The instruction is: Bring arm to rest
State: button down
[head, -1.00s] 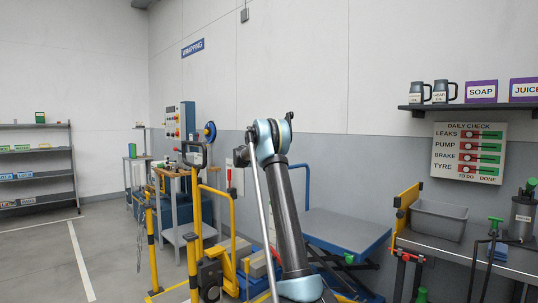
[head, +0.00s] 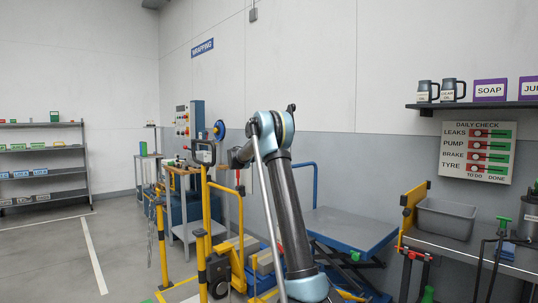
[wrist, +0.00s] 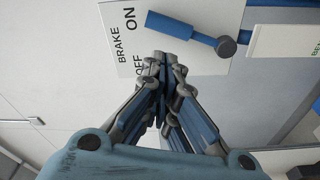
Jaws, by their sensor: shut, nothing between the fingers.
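My gripper (wrist: 163,62) is shut and empty in the wrist view, its fingertips together in front of a white BRAKE ON/OFF plate (wrist: 118,22). A blue lever (wrist: 182,25) with a dark round end lies across that plate; the fingertips are just below it in the picture, and I cannot tell whether they touch. In the head view my arm (head: 285,200) rises in the middle, bends at the top and points away to the left. My gripper cannot be made out there.
A yellow pallet truck (head: 218,240) stands left of my arm, and a blue lift table (head: 350,230) to its right. A workbench with a grey tub (head: 444,220) is at the right, below a shelf (head: 480,104). Open floor (head: 50,260) lies at the left.

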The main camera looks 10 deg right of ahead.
jog(key=shift+s, duration=0.1)
jog(key=s+d+f+m+g+y, duration=0.1)
jog(key=s+d+f+g+y, duration=0.15)
jog(key=s, duration=1.05)
jog(key=s+d+f+m+g+y, duration=0.1)
jog(key=s+d+f+g, duration=0.15)
jog(key=s, duration=1.05)
jog(key=s+d+f+m+g+y, duration=0.1)
jog(key=s+d+f+m+y, duration=0.15)
jog(key=s, duration=0.95)
jog(key=s+a+f+g+y, duration=0.1)
jog(key=s+a+f, duration=0.3)
jog(key=s+f, duration=0.4)
jog(key=s+a+f+g+y, duration=0.1)
jog(key=s+a+f+y, duration=0.2)
jog(key=s+f, duration=0.6)
jog(key=s+a+f+g+y, duration=0.1)
jog(key=s+a+f+y, duration=0.3)
jog(key=s+f, duration=0.5)
jog(key=s, duration=1.1)
jog(key=shift+s+a+f+g, duration=0.15)
jog(key=shift+a+f+g, duration=0.1)
jog(key=shift+a+g, duration=0.1)
jog(key=shift+d, duration=0.15)
